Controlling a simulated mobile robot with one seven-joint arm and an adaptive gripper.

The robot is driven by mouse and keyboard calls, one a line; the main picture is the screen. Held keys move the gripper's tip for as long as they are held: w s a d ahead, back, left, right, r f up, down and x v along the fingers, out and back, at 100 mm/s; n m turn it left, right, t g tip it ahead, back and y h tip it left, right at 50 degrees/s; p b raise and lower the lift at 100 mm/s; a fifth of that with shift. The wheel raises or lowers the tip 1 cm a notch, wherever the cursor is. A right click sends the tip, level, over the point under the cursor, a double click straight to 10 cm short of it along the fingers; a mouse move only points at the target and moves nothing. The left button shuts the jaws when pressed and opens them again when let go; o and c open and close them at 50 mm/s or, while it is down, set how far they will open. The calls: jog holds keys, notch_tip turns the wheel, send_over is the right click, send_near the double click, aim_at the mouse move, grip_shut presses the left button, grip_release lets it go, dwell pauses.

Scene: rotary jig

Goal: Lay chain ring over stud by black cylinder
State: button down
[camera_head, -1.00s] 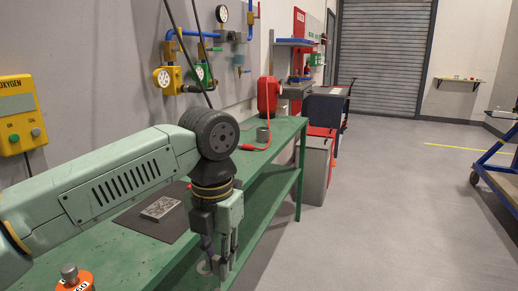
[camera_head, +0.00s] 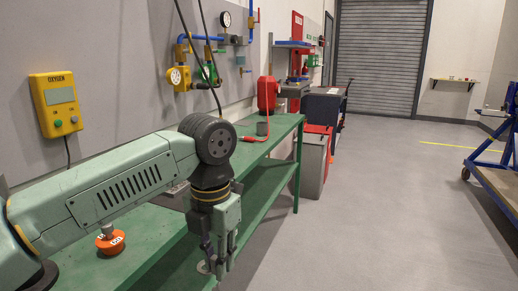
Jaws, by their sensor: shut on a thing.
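My gripper (camera_head: 222,262) points down at the front edge of the green bench (camera_head: 150,232). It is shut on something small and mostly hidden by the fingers. A pale grey round piece (camera_head: 204,267) shows at its left; I cannot tell for sure that it is the chain ring. An orange disc (camera_head: 110,244) with white markings and a metal knob on top sits on the bench at lower left, apart from my gripper. I cannot make out the chain or a clear stud.
A red container (camera_head: 267,95) with a red cable stands at the bench's far end. A yellow oxygen box (camera_head: 56,104) and pipes with gauges are on the wall. A blue-framed cart (camera_head: 496,165) stands at right. The floor between is clear.

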jog(key=w+f+m, duration=0.4)
jog(key=f+m, duration=0.1)
jog(key=f, duration=0.3)
jog(key=w+a+f+m, duration=0.1)
jog(key=w+f+m, duration=0.35)
jog(key=f, duration=0.35)
jog(key=w+f+m, duration=0.3)
jog(key=f+m, duration=0.3)
jog(key=f, duration=0.2)
jog(key=s+d+f+m, duration=0.1)
jog(key=d+f+m, duration=0.3)
jog(key=f+m, duration=0.3)
jog(key=s+d+f+m, duration=0.1)
jog(key=d+f+m, duration=0.4)
jog(key=f, duration=1.1)
jog(key=m, duration=0.3)
jog(key=shift+f, duration=0.15)
